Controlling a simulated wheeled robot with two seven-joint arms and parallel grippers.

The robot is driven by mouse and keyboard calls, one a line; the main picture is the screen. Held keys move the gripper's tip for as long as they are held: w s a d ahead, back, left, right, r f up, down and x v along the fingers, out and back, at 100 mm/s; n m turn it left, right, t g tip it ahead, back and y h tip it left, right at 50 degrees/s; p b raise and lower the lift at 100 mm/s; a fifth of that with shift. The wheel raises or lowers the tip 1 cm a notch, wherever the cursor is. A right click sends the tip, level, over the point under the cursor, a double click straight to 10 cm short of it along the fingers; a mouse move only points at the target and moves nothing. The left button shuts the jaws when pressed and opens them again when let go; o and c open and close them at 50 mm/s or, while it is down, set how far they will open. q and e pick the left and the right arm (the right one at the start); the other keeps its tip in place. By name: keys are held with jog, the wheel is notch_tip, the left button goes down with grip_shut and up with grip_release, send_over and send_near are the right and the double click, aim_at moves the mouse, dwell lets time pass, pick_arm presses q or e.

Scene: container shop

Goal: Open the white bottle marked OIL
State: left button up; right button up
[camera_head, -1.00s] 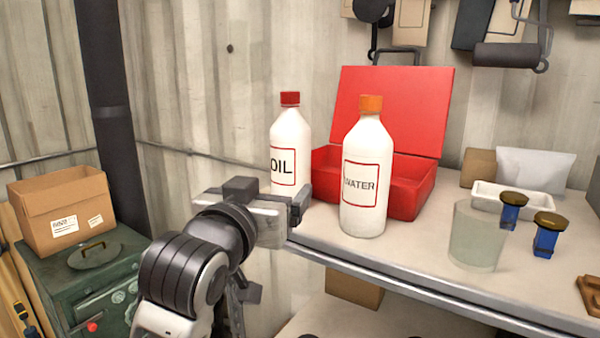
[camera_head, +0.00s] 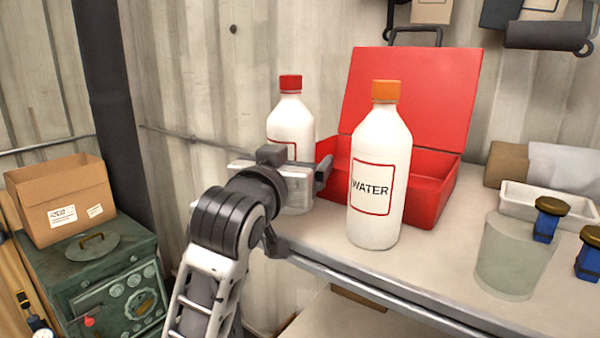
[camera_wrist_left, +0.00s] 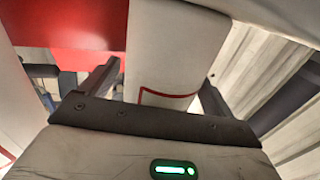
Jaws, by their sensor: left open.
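The white OIL bottle (camera_head: 290,126) with a red cap (camera_head: 290,83) stands upright on the shelf, its cap on. My left gripper (camera_head: 300,172) is in front of it at the height of its label and hides most of the label. In the left wrist view the white bottle (camera_wrist_left: 172,60) with its red label edge lies between the two open fingers (camera_wrist_left: 155,95). I cannot tell whether a finger touches it. My right gripper is in neither view.
The white WATER bottle (camera_head: 378,215) with an orange cap stands close on the right. An open red box (camera_head: 440,185) is behind. The shelf's front edge (camera_head: 380,290) runs below my gripper.

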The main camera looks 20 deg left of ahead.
aim_at(287, 105)
pick_arm(q)
jog(key=shift+s, duration=0.1)
jog(key=c, duration=1.2)
jog(key=shift+r, duration=0.2)
jog(key=shift+r, duration=0.3)
notch_tip(287, 105, up, 2)
jog(key=shift+r, duration=0.2)
jog(key=s+r, duration=0.4)
jog(key=r, duration=0.1)
jog(key=shift+s+r, duration=0.35)
jog(key=s+r, duration=0.1)
jog(key=s, duration=0.2)
jog(key=s+r, duration=0.1)
jog(key=s, duration=0.2)
jog(key=s+r, duration=0.2)
jog(key=s, duration=0.1)
jog(key=shift+s+a, duration=0.1)
jog(key=shift+s, duration=0.1)
